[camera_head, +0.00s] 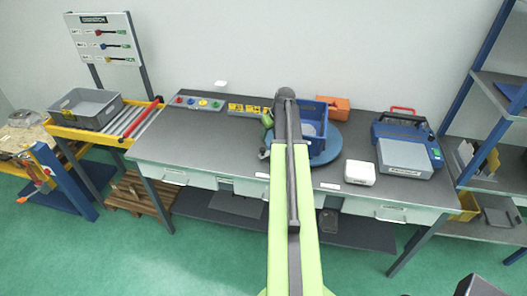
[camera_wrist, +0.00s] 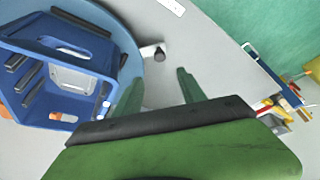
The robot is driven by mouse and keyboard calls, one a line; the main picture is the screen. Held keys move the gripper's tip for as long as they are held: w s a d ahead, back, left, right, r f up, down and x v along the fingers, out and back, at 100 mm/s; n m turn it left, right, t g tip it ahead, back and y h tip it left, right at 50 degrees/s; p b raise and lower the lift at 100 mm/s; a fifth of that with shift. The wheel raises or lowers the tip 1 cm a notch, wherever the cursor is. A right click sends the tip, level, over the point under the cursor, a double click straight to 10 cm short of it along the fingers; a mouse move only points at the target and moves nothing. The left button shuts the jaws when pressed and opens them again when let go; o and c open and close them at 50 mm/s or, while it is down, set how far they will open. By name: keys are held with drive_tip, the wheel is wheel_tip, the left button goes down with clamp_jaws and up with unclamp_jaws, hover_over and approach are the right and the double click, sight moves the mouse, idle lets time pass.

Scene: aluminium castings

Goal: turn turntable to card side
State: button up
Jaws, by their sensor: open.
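The turntable is a round blue disc (camera_head: 328,154) on the grey workbench, partly hidden behind my arm in the head view. A blue crate (camera_head: 319,112) with inner dividers stands on it. In the wrist view the disc (camera_wrist: 133,58) fills the upper left, with the crate (camera_wrist: 62,22) on it. A short grey peg with a dark end (camera_wrist: 158,53) sticks out at the disc's rim. My gripper (camera_wrist: 158,88) is open and empty, its green fingers apart, with the peg just beyond the gap. In the head view my gripper (camera_head: 266,138) is at the turntable's left edge. I cannot make out a card.
On the workbench (camera_head: 225,150), a white box (camera_head: 360,173) and a blue-grey machine (camera_head: 405,150) stand to the right. An orange case (camera_head: 334,105) is behind. A button panel (camera_head: 197,102) and yellow labelled blocks (camera_head: 246,110) lie left. The left front bench top is clear.

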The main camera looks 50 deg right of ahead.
sight(262, 149)
drive_tip(key=b+x, duration=1.1)
drive_tip(key=x, duration=0.3)
drive_tip(key=shift+w+b, duration=0.15)
drive_tip(key=shift+b, duration=0.15)
clamp_jaws()
idle(0.4)
